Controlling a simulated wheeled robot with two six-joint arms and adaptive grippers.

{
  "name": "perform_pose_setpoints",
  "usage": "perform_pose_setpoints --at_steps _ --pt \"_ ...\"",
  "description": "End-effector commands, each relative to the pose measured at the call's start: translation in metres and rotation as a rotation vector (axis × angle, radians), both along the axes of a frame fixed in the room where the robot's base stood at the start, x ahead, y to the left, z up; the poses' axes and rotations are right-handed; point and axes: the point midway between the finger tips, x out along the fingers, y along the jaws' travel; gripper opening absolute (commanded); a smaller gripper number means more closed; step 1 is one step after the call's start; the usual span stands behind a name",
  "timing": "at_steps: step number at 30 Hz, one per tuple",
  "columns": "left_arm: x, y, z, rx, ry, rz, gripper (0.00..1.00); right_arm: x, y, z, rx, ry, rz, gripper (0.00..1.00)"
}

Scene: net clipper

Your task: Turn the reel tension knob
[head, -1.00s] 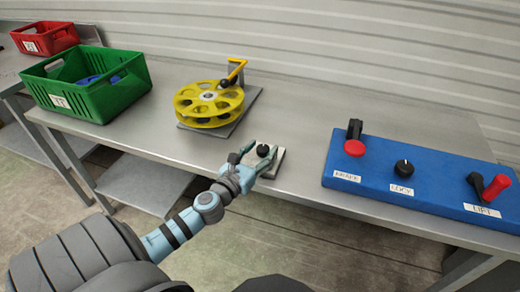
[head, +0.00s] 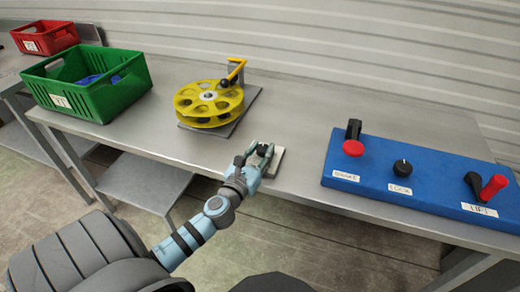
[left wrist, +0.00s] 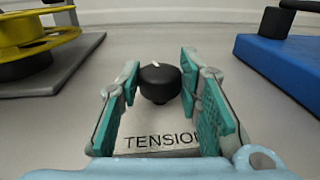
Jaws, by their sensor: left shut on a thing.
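The black reel tension knob (left wrist: 160,84) stands on a small light plate marked TENSION (left wrist: 160,141) in the left wrist view. Its white mark points away from me. My left gripper (head: 262,152) is at the plate near the table's front edge in the head view. In the left wrist view its two teal fingers (left wrist: 160,90) stand on either side of the knob, shut on it. In the head view the fingers partly hide the knob. The yellow reel (head: 208,103) with its crank lies on a grey base behind the gripper. My right gripper does not show.
A blue panel (head: 415,185) with a red-knobbed brake lever, a black dial and a red-handled lift lever is at right. A green crate (head: 118,103) with blue contents is at left, with a red crate (head: 45,38) beyond it. The table (head: 310,120) is bare between reel and panel.

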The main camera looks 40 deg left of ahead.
Motion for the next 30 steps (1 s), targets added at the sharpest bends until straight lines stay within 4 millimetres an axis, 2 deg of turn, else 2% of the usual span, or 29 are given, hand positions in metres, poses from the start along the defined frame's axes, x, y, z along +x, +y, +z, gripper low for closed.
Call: perform_pose_setpoints --at_steps 6,13,30 --pt "0.001 -0.004 0.002 -0.006 0.0 0.167 0.04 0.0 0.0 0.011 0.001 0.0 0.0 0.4" --pt "0.003 -0.007 0.0 -0.004 0.0 0.383 0.04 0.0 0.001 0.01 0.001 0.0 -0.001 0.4" --pt "0.009 -0.01 -0.002 -0.001 -0.002 0.902 0.04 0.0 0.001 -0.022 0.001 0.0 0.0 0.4"
